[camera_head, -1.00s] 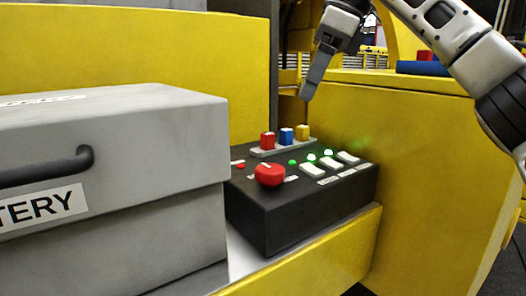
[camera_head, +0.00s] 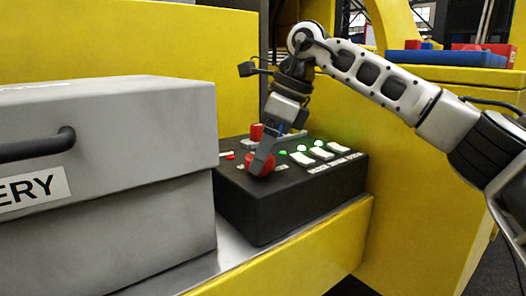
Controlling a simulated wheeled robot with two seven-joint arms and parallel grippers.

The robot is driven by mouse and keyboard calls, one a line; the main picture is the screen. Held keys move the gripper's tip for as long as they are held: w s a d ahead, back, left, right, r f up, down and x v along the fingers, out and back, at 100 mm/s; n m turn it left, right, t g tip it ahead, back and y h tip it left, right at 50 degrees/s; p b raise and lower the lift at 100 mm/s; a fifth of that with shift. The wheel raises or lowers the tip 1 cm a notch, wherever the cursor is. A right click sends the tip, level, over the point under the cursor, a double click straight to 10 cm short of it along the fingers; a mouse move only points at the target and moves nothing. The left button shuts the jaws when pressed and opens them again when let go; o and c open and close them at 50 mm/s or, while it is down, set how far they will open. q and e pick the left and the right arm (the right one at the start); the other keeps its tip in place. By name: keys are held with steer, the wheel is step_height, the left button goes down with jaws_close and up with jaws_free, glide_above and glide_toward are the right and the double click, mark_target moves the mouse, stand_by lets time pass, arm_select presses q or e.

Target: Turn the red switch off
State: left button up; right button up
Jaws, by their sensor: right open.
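A black control box (camera_head: 290,200) stands on a ledge in the middle of the view. A small red switch (camera_head: 256,132) stands upright at the left end of the light strip along the box's back. A larger round red knob (camera_head: 269,167) sits near the front left of the top. My right gripper (camera_head: 258,163) is open and points down over the box. Its grey finger overlaps the round knob in the picture; I cannot tell whether it touches. My left gripper is out of view.
A large grey battery box (camera_head: 110,170) stands close to the left of the control box. Yellow panels (camera_head: 430,180) rise behind and to the right. White rocker switches (camera_head: 322,153) and lit green lamps (camera_head: 301,148) are on the box's right side.

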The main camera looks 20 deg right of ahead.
steer(key=shift+f, duration=0.15)
steer(key=c, duration=1)
